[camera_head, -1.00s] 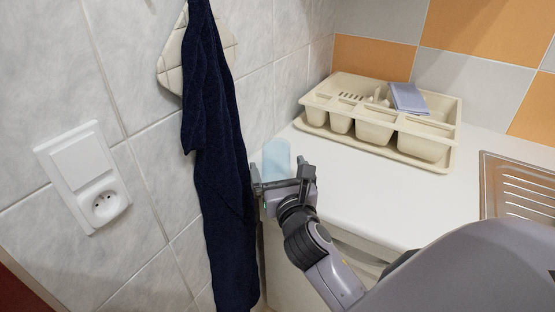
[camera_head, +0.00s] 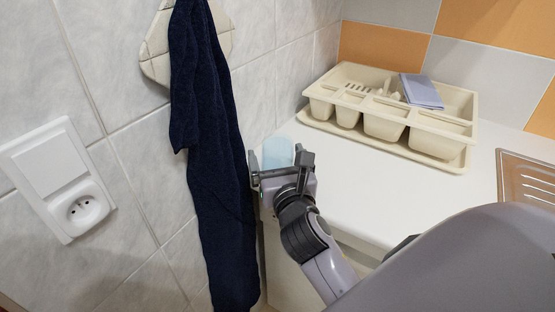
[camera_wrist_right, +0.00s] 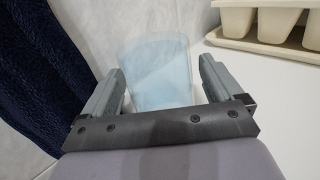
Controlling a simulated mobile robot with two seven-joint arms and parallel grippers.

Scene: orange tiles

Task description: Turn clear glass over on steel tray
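The clear glass (camera_head: 278,152), tinted light blue, stands on the white counter beside the wall. It also shows in the right wrist view (camera_wrist_right: 158,72), where it lies between the two fingers with a visible gap on the right side. My right gripper (camera_head: 281,163) is open with its fingers on either side of the glass; whether they touch it is hard to tell. It also shows in the right wrist view (camera_wrist_right: 160,88). The steel tray (camera_head: 526,182), a ribbed metal surface, is at the right edge of the head view, partly cut off. My left gripper is not in view.
A cream cutlery organiser (camera_head: 392,112) with a folded grey-blue cloth (camera_head: 421,91) stands at the back of the counter. A dark blue towel (camera_head: 212,150) hangs on the tiled wall close left of my right gripper. The white counter (camera_head: 400,200) is clear in the middle.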

